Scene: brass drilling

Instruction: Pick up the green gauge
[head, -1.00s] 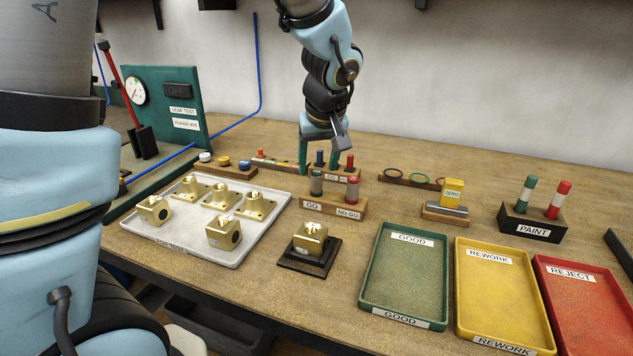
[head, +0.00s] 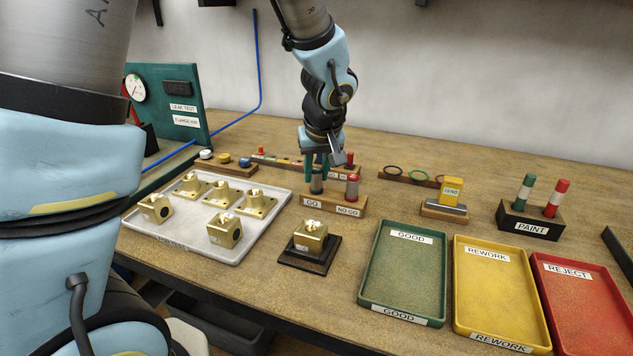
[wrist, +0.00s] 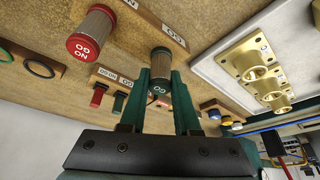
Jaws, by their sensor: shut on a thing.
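The green gauge (head: 317,184) has a green end cap marked GO and a grey knurled body. It stands upright at the GO end of the front wooden rack (head: 333,205). It also shows in the wrist view (wrist: 161,64), green end toward the camera. My gripper (head: 317,176) comes from above, with its two green fingers shut on the gauge's upper part. In the wrist view my gripper (wrist: 165,82) has one finger on each side of it. The gauge appears still in the rack; its lower end is hidden.
The red NO GO gauge (head: 352,187) stands close by in the same rack. Another small rack with a red-topped gauge (head: 349,160) is behind. A grey tray (head: 185,243) of brass parts lies left; a brass part on a dark stand (head: 310,257) is in front.

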